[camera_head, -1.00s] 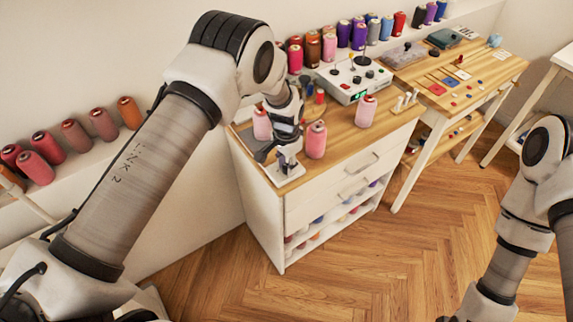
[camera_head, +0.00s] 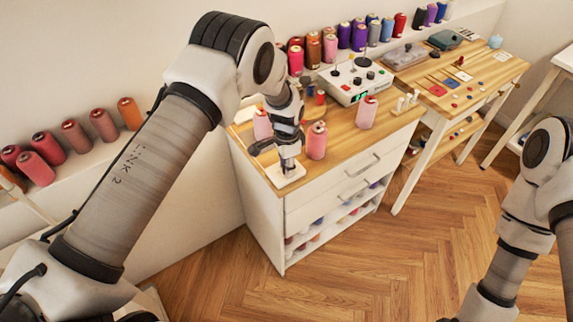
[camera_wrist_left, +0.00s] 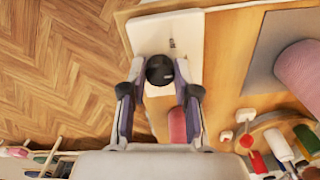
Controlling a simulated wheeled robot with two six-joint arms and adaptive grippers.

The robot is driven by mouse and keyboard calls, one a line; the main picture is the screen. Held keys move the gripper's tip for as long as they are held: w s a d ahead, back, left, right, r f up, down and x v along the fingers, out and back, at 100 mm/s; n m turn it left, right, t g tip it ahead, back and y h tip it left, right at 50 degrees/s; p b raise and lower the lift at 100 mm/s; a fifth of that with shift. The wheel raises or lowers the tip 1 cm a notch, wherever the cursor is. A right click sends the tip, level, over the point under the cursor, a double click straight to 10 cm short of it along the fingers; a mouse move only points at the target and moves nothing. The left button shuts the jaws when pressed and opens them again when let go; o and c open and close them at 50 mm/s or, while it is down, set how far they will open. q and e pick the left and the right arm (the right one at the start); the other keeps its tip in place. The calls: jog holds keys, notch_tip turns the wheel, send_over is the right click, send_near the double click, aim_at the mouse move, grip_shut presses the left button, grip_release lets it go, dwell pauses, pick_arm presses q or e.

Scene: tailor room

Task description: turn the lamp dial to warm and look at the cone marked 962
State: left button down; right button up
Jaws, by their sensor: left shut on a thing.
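A white lamp base plate (camera_head: 292,181) lies on the near left corner of the wooden cabinet top. Its round black dial (camera_wrist_left: 160,69) shows in the left wrist view, between the fingers of my left gripper (camera_wrist_left: 160,84). My left gripper (camera_head: 289,165) points down over the plate and is shut on the dial. The dial's marks are too small to read. Pink cones stand on the cabinet: one left behind the gripper (camera_head: 263,125), one right beside it (camera_head: 317,141), one farther right (camera_head: 366,112). No number is legible on them. My right gripper is out of view.
A control box (camera_head: 355,82) with knobs and a green display stands at the back of the cabinet. Several thread cones line the wall ledge. A wooden table (camera_head: 480,72) with small pieces stands to the right. The floor in front is clear.

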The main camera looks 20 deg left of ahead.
pick_arm(q)
jog(key=c, duration=0.8)
grip_release()
jog(key=shift+f, duration=0.15)
jog(key=shift+c, duration=0.2)
jog(key=shift+d, duration=0.1)
notch_tip(320, 180, up, 12)
jog(key=shift+f, duration=0.1)
